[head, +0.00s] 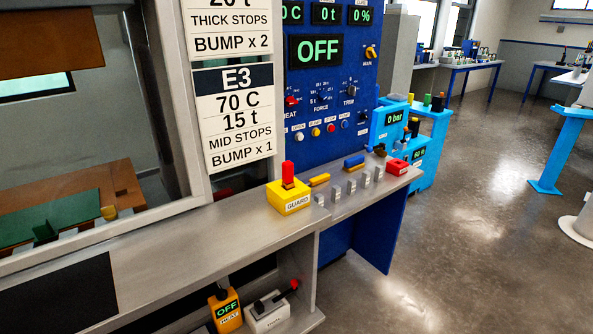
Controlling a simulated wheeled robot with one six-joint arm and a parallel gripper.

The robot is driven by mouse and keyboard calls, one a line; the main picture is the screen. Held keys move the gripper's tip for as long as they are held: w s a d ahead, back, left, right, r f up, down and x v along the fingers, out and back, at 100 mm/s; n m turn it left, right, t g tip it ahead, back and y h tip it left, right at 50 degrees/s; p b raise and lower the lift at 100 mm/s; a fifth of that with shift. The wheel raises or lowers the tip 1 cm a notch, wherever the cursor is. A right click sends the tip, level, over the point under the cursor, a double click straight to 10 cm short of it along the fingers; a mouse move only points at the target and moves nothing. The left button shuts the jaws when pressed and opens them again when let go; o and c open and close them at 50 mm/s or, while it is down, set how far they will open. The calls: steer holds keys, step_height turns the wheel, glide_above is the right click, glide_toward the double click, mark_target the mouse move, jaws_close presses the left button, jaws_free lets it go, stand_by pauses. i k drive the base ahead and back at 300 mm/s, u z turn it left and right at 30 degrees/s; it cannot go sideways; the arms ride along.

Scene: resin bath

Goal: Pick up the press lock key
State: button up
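I see no thing plainly labelled as the press lock key. A red upright piece (288,173) stands in a yellow block (289,198) marked GUARD on the grey ledge. A small red block (397,167) with a dark knob and an unreadable label sits at the ledge's right end. I cannot tell whether either red piece is the key. My gripper is not in view.
Between the blocks lie a yellow bar (319,180), a blue bar (354,161) and several grey blocks. A blue control panel (331,100) reading OFF rises behind. The floor (475,220) at right is open.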

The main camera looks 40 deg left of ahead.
mark_target(287, 167)
steer(key=u, duration=0.4)
steer(key=i, duration=0.65)
steer(key=u, duration=0.65)
